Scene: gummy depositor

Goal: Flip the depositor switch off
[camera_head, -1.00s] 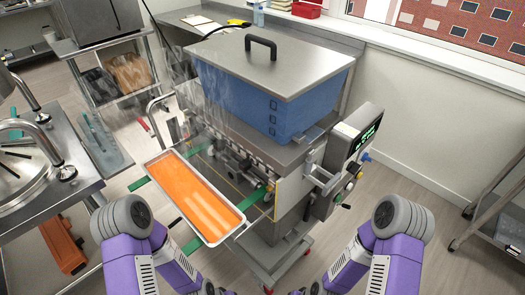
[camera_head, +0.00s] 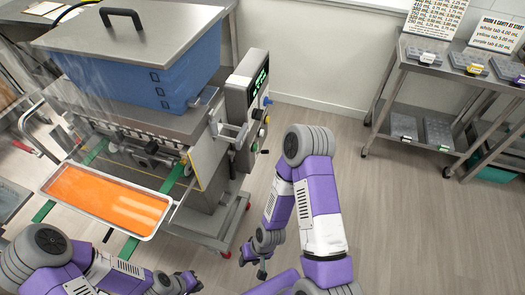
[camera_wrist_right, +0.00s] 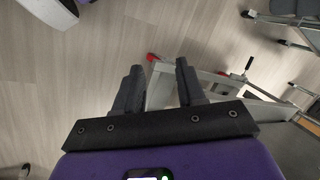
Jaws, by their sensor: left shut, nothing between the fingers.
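The depositor has a blue hopper (camera_head: 150,75) under a steel lid. Its grey control box (camera_head: 240,98) with a green-lit display stands at its right end. A blue knob (camera_head: 267,100), a yellow one and a black lever (camera_head: 264,152) stick out from the box's right side; I cannot tell which is the switch or its position. My right gripper (camera_head: 262,268) is low, right of the depositor's base and apart from the box. In the right wrist view its fingers (camera_wrist_right: 157,80) are open and empty. My left gripper (camera_head: 190,283) is shut and empty at the bottom edge.
A tray of orange gummy (camera_head: 105,198) sits at the depositor's front. The depositor's wheeled base (camera_head: 215,225) has red casters. A steel rack (camera_head: 420,75) with moulds stands at the back right. Floor is clear between the depositor and the rack.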

